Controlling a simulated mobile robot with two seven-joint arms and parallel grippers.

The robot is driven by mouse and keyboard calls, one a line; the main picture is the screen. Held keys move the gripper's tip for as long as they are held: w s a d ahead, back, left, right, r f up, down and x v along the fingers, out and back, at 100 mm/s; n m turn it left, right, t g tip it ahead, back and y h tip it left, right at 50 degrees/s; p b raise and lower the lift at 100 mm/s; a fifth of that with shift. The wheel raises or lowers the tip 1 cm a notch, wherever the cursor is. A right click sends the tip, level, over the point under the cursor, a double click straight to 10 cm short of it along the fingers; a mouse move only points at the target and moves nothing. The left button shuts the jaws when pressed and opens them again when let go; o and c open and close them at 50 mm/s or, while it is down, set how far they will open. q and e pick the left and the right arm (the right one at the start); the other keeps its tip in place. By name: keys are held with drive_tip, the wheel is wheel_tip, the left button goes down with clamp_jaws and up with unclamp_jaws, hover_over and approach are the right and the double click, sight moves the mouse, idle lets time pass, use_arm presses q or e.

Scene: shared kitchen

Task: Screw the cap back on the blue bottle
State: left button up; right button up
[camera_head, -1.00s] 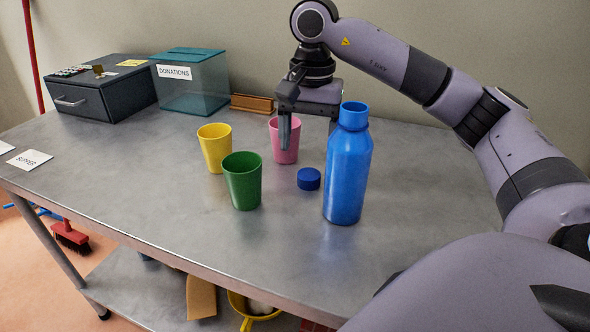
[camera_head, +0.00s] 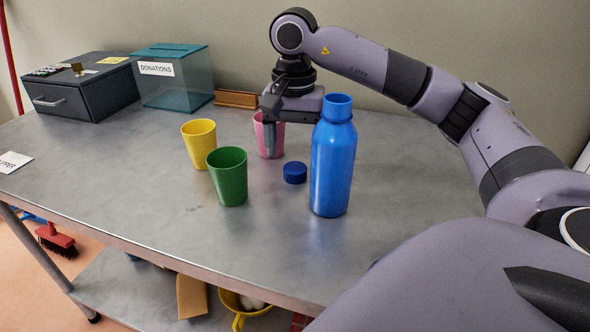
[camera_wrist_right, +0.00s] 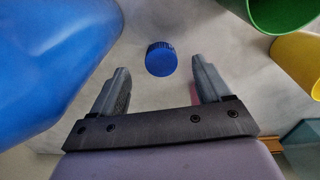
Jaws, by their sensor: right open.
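The blue bottle (camera_head: 332,165) stands upright and open-mouthed on the metal table. Its blue cap (camera_head: 294,172) lies on the table just left of it. My right gripper (camera_head: 290,148) is behind the bottle, pointing down, and the bottle hides one finger. In the right wrist view my right gripper (camera_wrist_right: 158,80) is open and empty. There the cap (camera_wrist_right: 161,59) shows beyond the fingertips, between the two fingers, apart from both. The bottle (camera_wrist_right: 55,60) fills the left side of that view. My left gripper is not in view.
A green cup (camera_head: 228,178), a yellow cup (camera_head: 199,146) and a pink cup (camera_head: 268,138) stand left of the cap; the pink one is close to my right gripper. A donations box (camera_head: 172,80) and a dark drawer box (camera_head: 85,90) are at the back left.

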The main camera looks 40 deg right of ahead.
sight(295, 169)
drive_tip(key=f, duration=0.4)
drive_tip(key=shift+w+d+f, duration=0.15)
drive_tip(key=shift+d+f, duration=0.05)
drive_tip(key=shift+f, duration=0.1)
drive_tip(key=c, duration=1.1)
